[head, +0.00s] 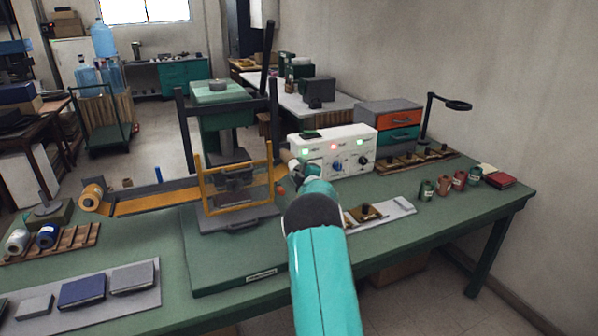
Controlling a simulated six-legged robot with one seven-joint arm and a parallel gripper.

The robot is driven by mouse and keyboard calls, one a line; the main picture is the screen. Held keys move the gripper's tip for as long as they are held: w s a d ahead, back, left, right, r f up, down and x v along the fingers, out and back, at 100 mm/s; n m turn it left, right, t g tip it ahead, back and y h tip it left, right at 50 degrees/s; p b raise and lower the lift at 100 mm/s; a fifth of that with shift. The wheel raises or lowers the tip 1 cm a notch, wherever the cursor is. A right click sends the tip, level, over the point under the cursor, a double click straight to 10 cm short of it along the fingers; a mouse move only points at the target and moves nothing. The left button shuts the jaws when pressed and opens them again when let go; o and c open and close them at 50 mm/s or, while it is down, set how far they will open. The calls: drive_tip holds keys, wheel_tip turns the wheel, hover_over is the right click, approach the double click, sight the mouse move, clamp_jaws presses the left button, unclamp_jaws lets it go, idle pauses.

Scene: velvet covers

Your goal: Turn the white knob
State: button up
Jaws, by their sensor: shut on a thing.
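A white control box (362,146) stands at the back of the green bench, with lit green and red lamps on its front. My gripper (298,168) is at the lower left of this front, left of the blue knob, and is shut on the white knob there. The gripper and wrist cover the white knob almost wholly, so its pointer and angle cannot be seen.
A press with a yellow guard frame (205,185) stands close left of my gripper. A light plate with a fixture (397,209) lies right of my arm. Several small cans and an orange-and-teal drawer unit (399,119) are further right.

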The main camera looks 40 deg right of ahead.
drive_tip(key=o, duration=1)
drive_tip(key=shift+c, duration=0.2)
drive_tip(key=v, duration=1.4)
drive_tip(key=shift+w, duration=0.1)
